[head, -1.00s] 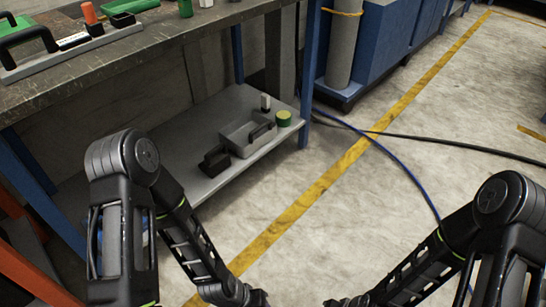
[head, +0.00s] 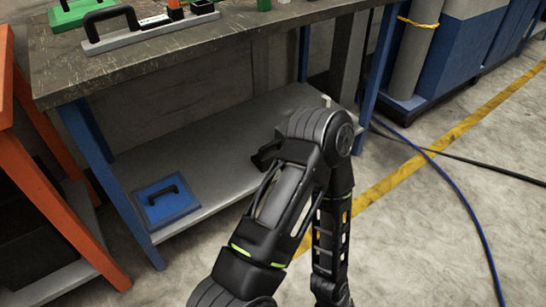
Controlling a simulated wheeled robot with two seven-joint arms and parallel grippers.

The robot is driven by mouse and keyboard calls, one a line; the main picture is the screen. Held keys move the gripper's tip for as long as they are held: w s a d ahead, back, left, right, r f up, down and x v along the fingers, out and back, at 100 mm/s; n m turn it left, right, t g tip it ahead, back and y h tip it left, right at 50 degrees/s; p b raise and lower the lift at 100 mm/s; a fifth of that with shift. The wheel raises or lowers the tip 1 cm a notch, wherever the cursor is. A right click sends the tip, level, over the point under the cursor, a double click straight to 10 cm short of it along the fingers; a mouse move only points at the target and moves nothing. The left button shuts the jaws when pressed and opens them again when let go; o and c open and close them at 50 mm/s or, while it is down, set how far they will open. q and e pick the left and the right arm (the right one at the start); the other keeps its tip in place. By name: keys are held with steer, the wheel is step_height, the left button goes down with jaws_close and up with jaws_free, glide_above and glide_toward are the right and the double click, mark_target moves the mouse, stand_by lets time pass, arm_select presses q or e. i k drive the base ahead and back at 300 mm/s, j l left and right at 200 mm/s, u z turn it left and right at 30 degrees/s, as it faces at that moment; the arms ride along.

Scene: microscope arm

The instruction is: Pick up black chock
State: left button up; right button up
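A black chock-like block (head: 266,154) sits on the grey lower shelf of the workbench, close to its front edge. My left arm's elbow stands in front of it and covers its right part. My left forearm runs down to the bottom edge of the head view, and its gripper is out of the picture. My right arm and gripper are not in view.
A blue plate with a black handle (head: 166,201) lies on the left of the lower shelf (head: 225,135). An orange frame (head: 45,190) stands left. Hoses (head: 465,195) cross the floor at right.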

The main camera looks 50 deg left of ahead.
mark_target(267, 154)
steer(key=i+j, duration=0.15)
steer(key=j, duration=0.2)
steer(key=i+j, duration=0.15)
steer(key=j, duration=0.25)
steer(key=i+j, duration=0.15)
steer(key=j, duration=0.2)
